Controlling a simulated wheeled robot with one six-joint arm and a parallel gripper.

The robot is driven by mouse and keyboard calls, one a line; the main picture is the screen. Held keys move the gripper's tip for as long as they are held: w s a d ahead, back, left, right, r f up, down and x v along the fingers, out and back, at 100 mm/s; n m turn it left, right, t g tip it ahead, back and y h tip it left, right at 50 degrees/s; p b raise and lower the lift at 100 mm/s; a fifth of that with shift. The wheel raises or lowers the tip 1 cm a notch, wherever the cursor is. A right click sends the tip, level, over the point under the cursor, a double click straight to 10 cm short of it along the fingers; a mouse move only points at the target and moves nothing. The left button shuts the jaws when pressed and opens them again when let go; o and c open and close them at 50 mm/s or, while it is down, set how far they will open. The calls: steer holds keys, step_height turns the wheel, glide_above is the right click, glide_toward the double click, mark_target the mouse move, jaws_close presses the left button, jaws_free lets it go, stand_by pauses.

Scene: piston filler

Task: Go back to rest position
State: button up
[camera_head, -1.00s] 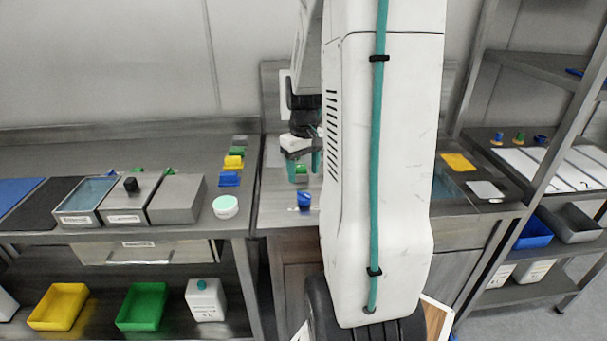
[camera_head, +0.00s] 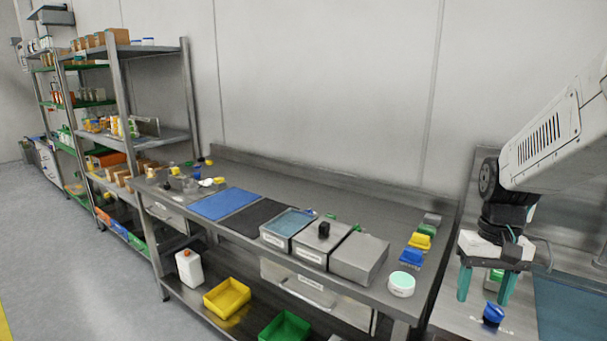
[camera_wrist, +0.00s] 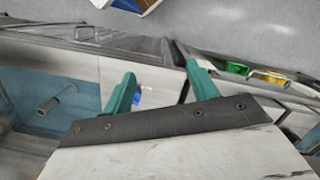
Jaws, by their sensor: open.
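My gripper (camera_head: 486,284) hangs at the right of the head view, its two green fingers pointing down and spread apart. It is open, with nothing held between the fingers. In the wrist view its fingers (camera_wrist: 160,92) also stand apart. A green item (camera_head: 495,276) shows partly behind the gripper. A small piece of blue (camera_wrist: 137,96) shows beside the left finger in the wrist view.
A steel bench with metal boxes (camera_head: 358,258), a white round jar (camera_head: 401,284) and a blue mat (camera_head: 224,203) lies left of my gripper. Yellow (camera_head: 227,297) and green (camera_head: 285,328) bins sit on its lower shelf. Shelving (camera_head: 121,88) stands at the far left. Floor is clear there.

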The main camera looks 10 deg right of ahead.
steer(key=s+a+r+n+t, duration=0.1)
steer(key=s+a+r+n, duration=0.1)
steer(key=a, duration=0.6)
steer(key=s+a+r+n+t, duration=0.1)
steer(key=s+a+r+n, duration=0.2)
steer(key=a, duration=0.6)
step_height(320, 180, up, 2)
steer(key=s, duration=0.2)
steer(key=shift+s+r+t+h, duration=0.15)
steer(key=shift+s+t+h, duration=0.25)
